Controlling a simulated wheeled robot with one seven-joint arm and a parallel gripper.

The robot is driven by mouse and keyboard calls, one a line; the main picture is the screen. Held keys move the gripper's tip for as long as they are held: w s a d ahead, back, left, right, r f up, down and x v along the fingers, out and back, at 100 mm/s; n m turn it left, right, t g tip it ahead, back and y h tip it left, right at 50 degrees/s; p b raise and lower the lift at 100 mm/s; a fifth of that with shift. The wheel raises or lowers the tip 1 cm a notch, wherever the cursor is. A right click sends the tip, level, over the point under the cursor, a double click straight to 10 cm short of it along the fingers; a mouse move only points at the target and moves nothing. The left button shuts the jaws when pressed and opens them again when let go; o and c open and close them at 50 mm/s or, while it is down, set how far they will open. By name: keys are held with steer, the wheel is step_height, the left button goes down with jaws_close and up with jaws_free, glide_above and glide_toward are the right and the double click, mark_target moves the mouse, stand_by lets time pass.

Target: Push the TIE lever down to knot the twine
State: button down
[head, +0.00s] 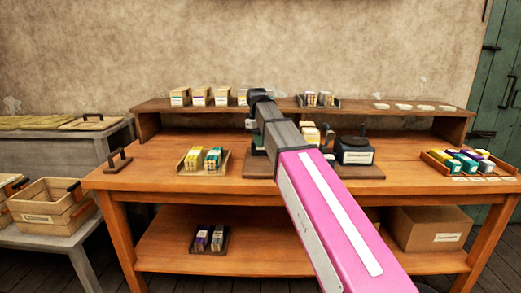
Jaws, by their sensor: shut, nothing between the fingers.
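My pink and grey arm reaches from the lower right to the middle of the workbench, ending at a dark joint. My gripper's fingers are not visible, hidden behind the arm or too small to make out. A dark machine with a white label (357,157) stands on a wooden base on the bench, right of my arm. Parts of another dark device (258,141) show just left of the arm, mostly covered by it. I cannot make out the TIE lever or the twine.
The wooden workbench (150,175) has a raised back shelf (160,105) with several small boxes. A tray of yellow and white packets (203,160) lies left of the arm, and a tray of coloured packets (468,160) at the right. A wooden crate (47,218) stands at the far left.

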mark_target(260, 151)
steer(key=shift+f, duration=0.1)
steer(key=shift+f, duration=2.1)
steer(key=shift+w+a+r, duration=0.3)
steer(key=shift+w+a, duration=0.15)
steer(key=shift+w, duration=0.25)
steer(key=shift+w+a+r, duration=0.3)
steer(key=shift+w+a, duration=0.15)
steer(key=shift+w, duration=0.2)
step_height(260, 151, up, 11)
steer(key=shift+w+a, duration=0.3)
steer(key=shift+w, duration=0.05)
steer(key=shift+f, duration=0.15)
